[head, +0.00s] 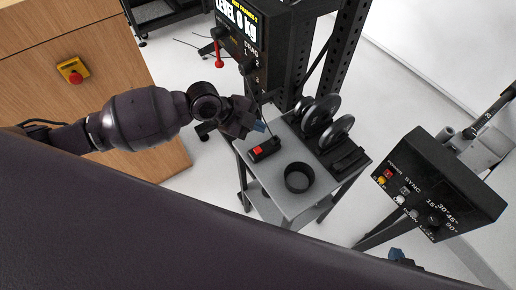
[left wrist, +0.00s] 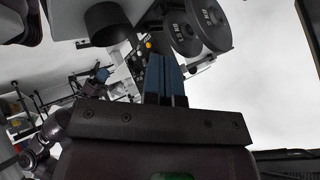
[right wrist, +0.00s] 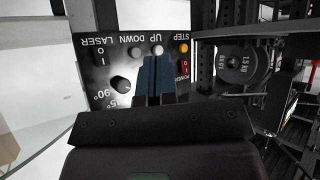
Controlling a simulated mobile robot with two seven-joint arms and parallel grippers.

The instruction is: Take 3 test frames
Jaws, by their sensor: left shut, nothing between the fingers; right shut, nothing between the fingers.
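The tilted black control panel (head: 440,185) stands at the right in the head view. It carries a red power switch (head: 389,173), a yellow button (head: 381,181), pale buttons and a dark knob (head: 433,219). The right wrist view shows its yellow STEP button (right wrist: 184,47), UP button (right wrist: 157,50), DOWN button (right wrist: 134,51) and LASER switch (right wrist: 99,56). My right gripper (right wrist: 157,75) is shut and empty before this panel; its blue tips also show in the head view (head: 397,255). I cannot tell contact. My left gripper (head: 260,127) is shut and empty near the cart's left edge.
The grey cart (head: 268,180) holds a black box with a red button (head: 258,149), a black ring (head: 298,178) and round black weights (head: 320,112). Behind it stands a black column with a display (head: 235,17) reading LEVEL 0 kg. A wooden cabinet (head: 60,45) stands left.

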